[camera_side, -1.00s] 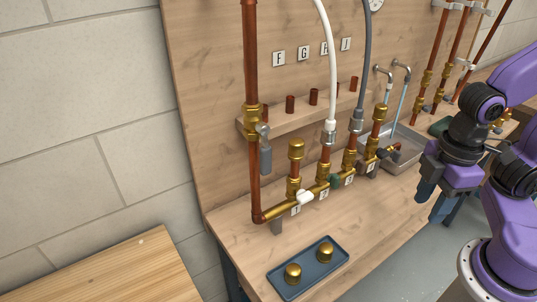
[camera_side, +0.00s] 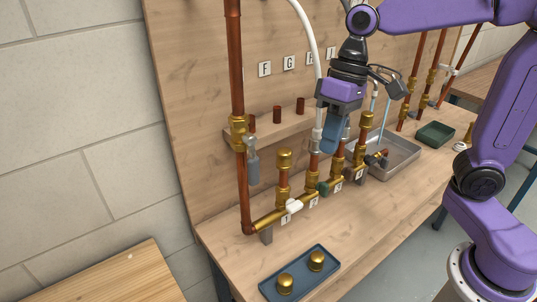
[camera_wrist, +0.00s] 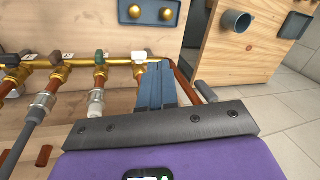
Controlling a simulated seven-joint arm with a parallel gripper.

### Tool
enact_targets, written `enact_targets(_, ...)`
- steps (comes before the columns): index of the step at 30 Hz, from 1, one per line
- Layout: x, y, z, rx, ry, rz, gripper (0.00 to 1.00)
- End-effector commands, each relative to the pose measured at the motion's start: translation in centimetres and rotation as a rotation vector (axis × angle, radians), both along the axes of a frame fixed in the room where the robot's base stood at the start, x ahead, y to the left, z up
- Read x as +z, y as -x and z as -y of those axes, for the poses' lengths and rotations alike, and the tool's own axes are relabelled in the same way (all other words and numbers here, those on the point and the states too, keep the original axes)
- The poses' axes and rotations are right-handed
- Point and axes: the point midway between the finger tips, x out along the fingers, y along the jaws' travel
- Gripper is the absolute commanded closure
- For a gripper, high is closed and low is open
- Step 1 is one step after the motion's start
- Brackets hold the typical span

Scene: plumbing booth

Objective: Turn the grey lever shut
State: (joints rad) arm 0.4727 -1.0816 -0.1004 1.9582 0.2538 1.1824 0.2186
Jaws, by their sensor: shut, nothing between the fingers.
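The grey lever (camera_side: 253,168) hangs down beside the copper riser pipe (camera_side: 238,70) at the left, from a brass valve (camera_side: 239,132). It lies roughly parallel to the pipe. In the wrist view a grey piece that looks like the lever (camera_wrist: 206,92) lies right of my fingers, partly hidden by my gripper body. My gripper (camera_side: 331,149) is shut and empty, with blue fingers pointing down. It is in front of the board, right of the lever and apart from it. The fingers also show in the wrist view (camera_wrist: 156,72).
A brass manifold (camera_side: 266,222) with small coloured handles and upright capped stubs runs along the bench. A white hose (camera_side: 307,40) hangs close to my gripper. A blue tray (camera_side: 298,279) with two brass caps lies in front. A metal basin (camera_side: 400,157) stands to the right.

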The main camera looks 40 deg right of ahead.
Motion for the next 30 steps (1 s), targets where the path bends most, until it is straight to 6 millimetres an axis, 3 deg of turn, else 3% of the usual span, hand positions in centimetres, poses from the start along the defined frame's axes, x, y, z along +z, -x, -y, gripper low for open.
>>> enact_targets(1, 0.8, -1.4, -0.4, -0.054, -0.019, -0.008, 1.00)
enact_targets(6, 3.0, -4.9, -0.8, -0.196, -0.074, -0.035, 1.00)
enact_targets(15, 4.5, -7.3, -0.9, -0.299, -0.116, -0.056, 1.00)
enact_targets(20, 3.3, -7.3, -1.3, -0.299, -0.116, -0.058, 1.00)
enact_targets(30, -2.5, -7.2, -3.6, -0.297, -0.114, -0.059, 1.00)
